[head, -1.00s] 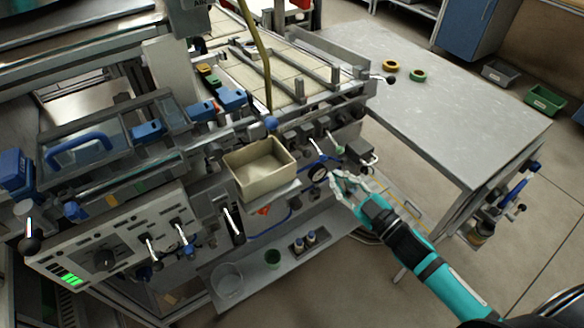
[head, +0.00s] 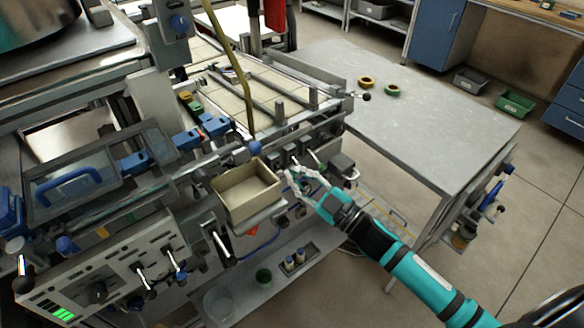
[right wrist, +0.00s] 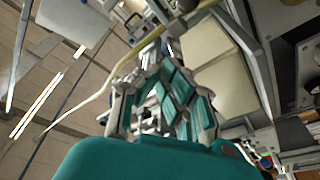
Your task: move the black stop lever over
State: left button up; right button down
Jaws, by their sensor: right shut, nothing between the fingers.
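Several levers show on the machine in the head view, and I cannot tell for sure which is the stop lever. Another lever with a black ball (head: 22,285) is at the far left of the control panel. Short levers with pale handles (head: 313,156) sit along the machine's front edge. My right gripper (head: 300,178) is shut and empty, just in front of that edge, right of the beige bin. Contact cannot be told. It shows in the right wrist view (right wrist: 165,110). My left gripper is out of view.
The beige bin (head: 246,212) stands close left of my right gripper. A lower shelf (head: 300,275) holds small bottles. Floor is free at lower right.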

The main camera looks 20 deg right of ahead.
jog(key=w+f, duration=0.1)
jog(key=w, duration=0.1)
jog(key=w+f, duration=0.1)
jog(key=w, duration=0.1)
jog(key=shift+f+p, duration=0.35)
jog(key=shift+p, duration=0.05)
